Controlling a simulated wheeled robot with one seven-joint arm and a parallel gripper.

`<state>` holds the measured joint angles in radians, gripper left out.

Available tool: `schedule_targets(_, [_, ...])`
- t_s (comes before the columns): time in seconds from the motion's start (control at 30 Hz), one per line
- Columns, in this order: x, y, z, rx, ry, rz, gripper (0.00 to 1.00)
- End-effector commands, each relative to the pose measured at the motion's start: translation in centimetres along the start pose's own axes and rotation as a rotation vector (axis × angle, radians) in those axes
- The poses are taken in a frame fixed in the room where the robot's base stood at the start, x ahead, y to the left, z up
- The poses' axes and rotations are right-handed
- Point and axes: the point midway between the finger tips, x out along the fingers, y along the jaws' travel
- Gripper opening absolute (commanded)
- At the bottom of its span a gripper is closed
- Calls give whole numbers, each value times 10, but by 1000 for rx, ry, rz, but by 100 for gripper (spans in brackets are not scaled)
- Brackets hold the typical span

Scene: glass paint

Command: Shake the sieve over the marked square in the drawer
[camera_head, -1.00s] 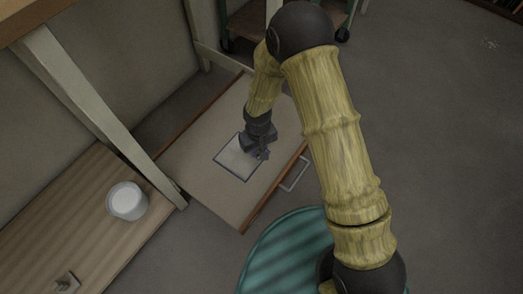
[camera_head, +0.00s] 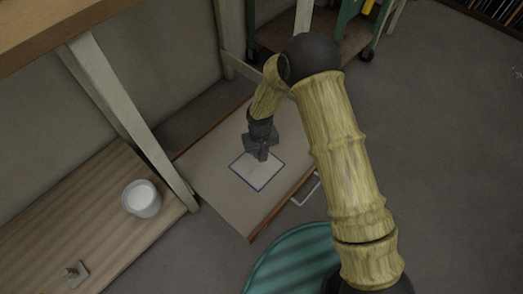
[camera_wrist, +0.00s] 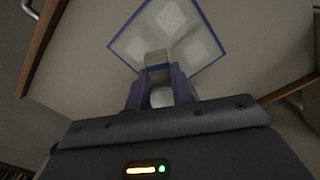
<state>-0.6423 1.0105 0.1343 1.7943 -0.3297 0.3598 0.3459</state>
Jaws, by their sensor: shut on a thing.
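The marked square (camera_head: 257,174) is a blue outline with a pale inside, on the floor of the open drawer (camera_head: 215,160). In the wrist view the square (camera_wrist: 187,62) holds several white speckled patches. My gripper (camera_head: 262,153) is over the square's upper edge in the head view. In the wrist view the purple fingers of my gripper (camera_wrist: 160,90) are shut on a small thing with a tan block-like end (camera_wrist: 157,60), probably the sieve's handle. A pale round shape shows between the fingers. The sieve's mesh cannot be made out, and the gripper hides it in the head view.
A white cup (camera_head: 141,198) with white content stands on a wooden board at the left. A pale table leg (camera_head: 130,120) rises beside the drawer. The drawer's front has a metal handle (camera_head: 306,190). A green round top (camera_head: 295,262) is below.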

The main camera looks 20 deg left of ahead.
Motion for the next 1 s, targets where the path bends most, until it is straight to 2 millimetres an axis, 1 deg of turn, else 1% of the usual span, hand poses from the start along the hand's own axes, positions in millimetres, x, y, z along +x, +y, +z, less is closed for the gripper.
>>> schedule_targets(0.8, [-2,32,58,0,1,0,0])
schedule_targets(1.0, [-1,39,70,-1,2,0,0])
